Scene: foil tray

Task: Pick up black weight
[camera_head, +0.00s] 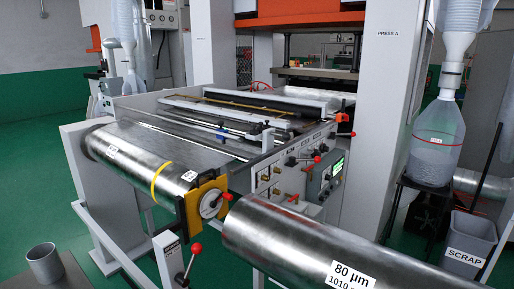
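I cannot make out a black weight for certain in the head view. A long black bar or roller (262,103) lies across the top of the foil machine (345,125), but I cannot tell whether it is a separate object. Neither of my grippers shows in this view.
A foil roll (150,165) with a yellow band sits at the machine's front left. A large roll marked 80 µm (300,240) fills the lower right. A yellow and black dial unit (205,205) and red-knobbed levers (182,268) stick out between them. A scrap bin (470,242) stands right.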

